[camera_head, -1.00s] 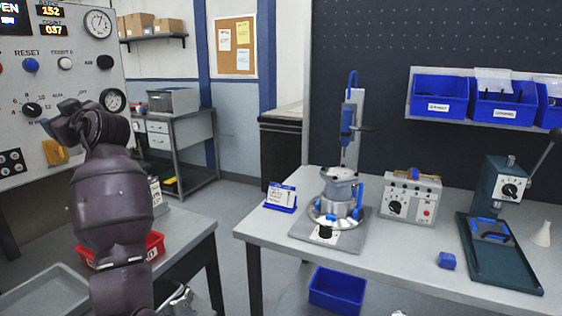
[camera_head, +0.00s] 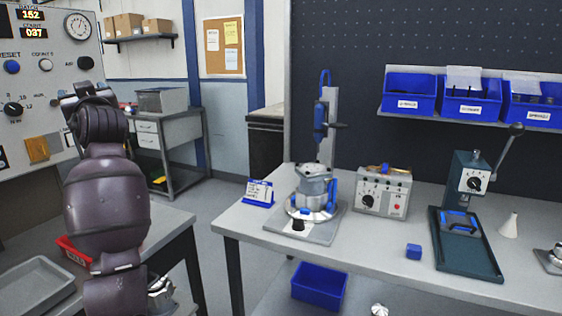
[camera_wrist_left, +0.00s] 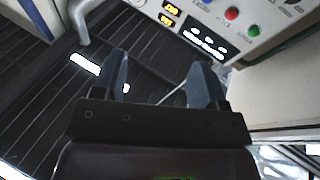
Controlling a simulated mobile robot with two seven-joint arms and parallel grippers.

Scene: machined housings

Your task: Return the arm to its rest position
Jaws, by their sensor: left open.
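My left arm (camera_head: 104,212) rises at the left of the head view, with its forearm upright in front of the left bench. Its wrist and gripper (camera_head: 82,94) are at the top, in front of the control panel, and the fingers are partly hidden there. In the left wrist view the two dark fingers of my left gripper (camera_wrist_left: 160,78) stand wide apart with nothing between them. Beyond them are dark ribbed surfaces and part of a panel with displays and buttons (camera_wrist_left: 232,14). My right gripper is not in view.
The control panel (camera_head: 45,60) stands close by the left arm. A red bin (camera_head: 72,252) and grey tray (camera_head: 36,284) sit on the left bench. The right bench (camera_head: 375,250) holds a housing in a fixture (camera_head: 314,192), a control box (camera_head: 384,190) and a press (camera_head: 466,215).

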